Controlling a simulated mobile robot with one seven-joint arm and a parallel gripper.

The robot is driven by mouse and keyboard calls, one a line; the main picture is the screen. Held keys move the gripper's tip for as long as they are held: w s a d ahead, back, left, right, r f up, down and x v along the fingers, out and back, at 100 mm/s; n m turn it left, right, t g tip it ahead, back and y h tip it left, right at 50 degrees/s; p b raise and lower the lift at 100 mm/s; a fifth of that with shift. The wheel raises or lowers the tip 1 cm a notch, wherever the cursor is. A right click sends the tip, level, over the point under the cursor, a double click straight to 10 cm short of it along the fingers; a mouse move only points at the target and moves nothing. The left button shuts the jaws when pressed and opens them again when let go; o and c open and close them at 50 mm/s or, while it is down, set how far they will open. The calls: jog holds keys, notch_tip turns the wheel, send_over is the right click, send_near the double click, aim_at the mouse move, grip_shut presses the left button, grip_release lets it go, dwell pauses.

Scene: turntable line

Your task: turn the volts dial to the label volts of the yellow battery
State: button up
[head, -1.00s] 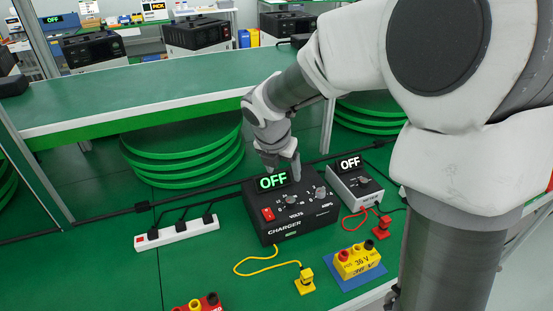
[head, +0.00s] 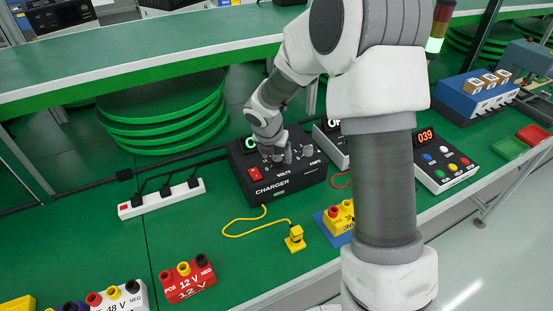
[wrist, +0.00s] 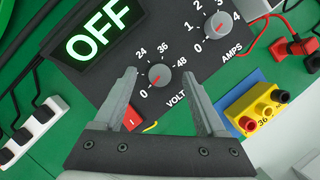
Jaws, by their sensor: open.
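The black charger (head: 285,187) stands on the green bench. Its volts dial (wrist: 160,75) is a grey knob on a scale marked 0, 24, 36 and 48. Its red mark seems to point toward 0. My gripper (wrist: 161,80) is open, with its fingers on either side of the volts dial and a gap visible on each side. In the head view my gripper (head: 280,157) hides this dial. The charger display (wrist: 98,30) reads OFF. The yellow battery (wrist: 256,108), labelled 36, sits on a blue mat; my arm partly covers it in the head view (head: 338,217).
The amps dial (wrist: 216,25) is close by at the upper right. A red switch (wrist: 133,118) lies beside the left finger. A yellow cable runs to a yellow plug (head: 295,240). A red 12 V battery (head: 188,283) and a white power strip (head: 160,198) are left.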

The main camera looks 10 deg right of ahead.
jog(key=shift+w+f, duration=0.2)
jog(key=shift+f, duration=0.25)
grip_shut()
dwell(0.3)
